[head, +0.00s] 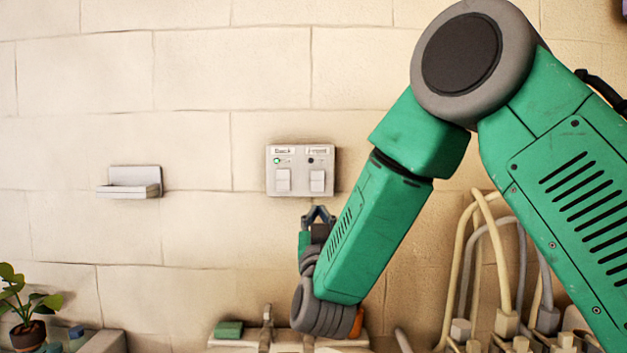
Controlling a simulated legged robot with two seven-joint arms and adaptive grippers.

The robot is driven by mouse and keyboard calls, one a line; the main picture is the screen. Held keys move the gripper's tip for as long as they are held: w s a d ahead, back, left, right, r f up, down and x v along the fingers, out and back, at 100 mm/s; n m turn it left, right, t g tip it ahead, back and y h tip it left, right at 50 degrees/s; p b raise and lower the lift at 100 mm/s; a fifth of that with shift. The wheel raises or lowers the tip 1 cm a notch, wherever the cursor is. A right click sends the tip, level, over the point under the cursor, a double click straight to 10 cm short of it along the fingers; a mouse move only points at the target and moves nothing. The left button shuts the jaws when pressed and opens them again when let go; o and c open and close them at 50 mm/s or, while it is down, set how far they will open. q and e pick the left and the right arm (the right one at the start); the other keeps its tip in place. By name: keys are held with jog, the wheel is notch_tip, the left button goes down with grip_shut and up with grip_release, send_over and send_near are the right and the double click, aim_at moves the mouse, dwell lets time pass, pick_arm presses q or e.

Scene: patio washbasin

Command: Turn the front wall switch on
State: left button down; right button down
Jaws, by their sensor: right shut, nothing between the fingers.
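A light grey switch box (301,170) is fixed to the tiled wall. It carries two pale rocker switches side by side, each with a small label and lamp above. The left switch (283,181) has a label that seems to read "Back", and its lamp glows green. The right switch (317,181) has a label too blurred to read surely, and its lamp is dark. My right gripper (318,213) is shut and empty, pointing up just below the box's lower edge, under the right switch. Whether it touches the box I cannot tell. My left gripper is out of view.
A small wall shelf (130,185) hangs to the left. Below are a tap (267,315), a green sponge-like block (229,329) and a potted plant (28,310) at lower left. Pale curved pipes (480,255) stand at lower right. The wall around the box is clear.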

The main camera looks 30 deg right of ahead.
jog(key=p, duration=0.3)
send_near(317, 175)
jog(key=x, duration=0.6)
jog(key=shift+w+d+r, duration=0.1)
jog(key=shift+d+r, duration=0.05)
jog(key=shift+w+d+r, duration=0.2)
jog(key=shift+w+r, duration=0.15)
jog(key=shift+w, duration=0.25)
jog(key=shift+d, duration=0.15)
jog(key=shift+w+d+r+g+p, duration=0.15)
jog(key=shift+g+p, duration=0.15)
jog(key=shift+p, duration=0.35)
